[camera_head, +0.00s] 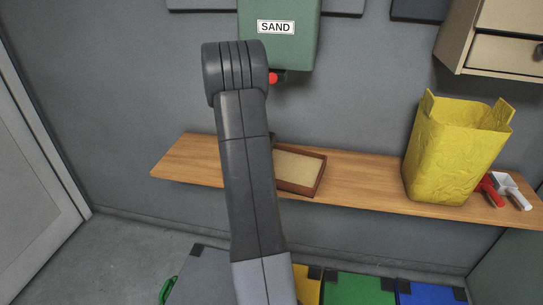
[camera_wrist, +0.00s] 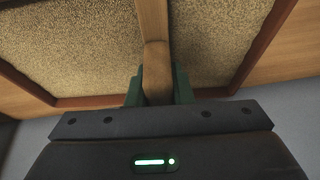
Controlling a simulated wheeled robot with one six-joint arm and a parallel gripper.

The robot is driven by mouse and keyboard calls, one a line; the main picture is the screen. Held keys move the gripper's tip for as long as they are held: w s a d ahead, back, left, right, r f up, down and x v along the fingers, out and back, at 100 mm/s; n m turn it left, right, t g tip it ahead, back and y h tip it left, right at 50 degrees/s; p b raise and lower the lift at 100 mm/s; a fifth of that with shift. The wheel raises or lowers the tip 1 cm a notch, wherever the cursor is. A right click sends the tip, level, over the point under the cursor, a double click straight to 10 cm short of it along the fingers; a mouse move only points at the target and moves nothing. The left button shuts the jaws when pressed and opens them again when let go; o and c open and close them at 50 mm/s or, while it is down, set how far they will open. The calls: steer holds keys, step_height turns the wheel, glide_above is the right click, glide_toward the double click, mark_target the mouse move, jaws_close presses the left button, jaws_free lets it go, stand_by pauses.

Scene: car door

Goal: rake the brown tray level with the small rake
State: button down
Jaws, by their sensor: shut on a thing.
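The brown tray (camera_head: 314,187) lies on the wooden shelf, partly hidden behind my arm in the head view. It holds a layer of tan sand (camera_head: 298,167). In the wrist view the brown tray's rim (camera_wrist: 262,43) frames the grainy sand (camera_wrist: 70,45), which looks roughly even there. My gripper (camera_wrist: 159,88) is shut on a wooden handle (camera_wrist: 152,25) that reaches away over the sand. The handle is probably that of the small rake; its head is out of the frame. My gripper is hidden behind my arm in the head view.
The wooden shelf (camera_head: 370,180) runs along the wall. A yellow bag (camera_head: 452,150) stands right of the tray, with red and white tools (camera_head: 505,190) beyond it. A green box labelled SAND (camera_head: 280,45) hangs above. A cabinet (camera_head: 505,50) is at upper right. Coloured bins (camera_head: 358,288) stand below.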

steer(key=w+a, duration=0.1)
steer(key=a, duration=0.2)
steer(key=w+a, duration=0.1)
steer(key=a, duration=0.1)
steer(key=w+a, duration=0.1)
steer(key=a, duration=0.2)
steer(key=shift+w+a, duration=0.2)
steer(key=shift+a, duration=0.15)
step_height(320, 180, up, 7)
steer(key=p, duration=0.3)
steer(key=shift+f, duration=0.15)
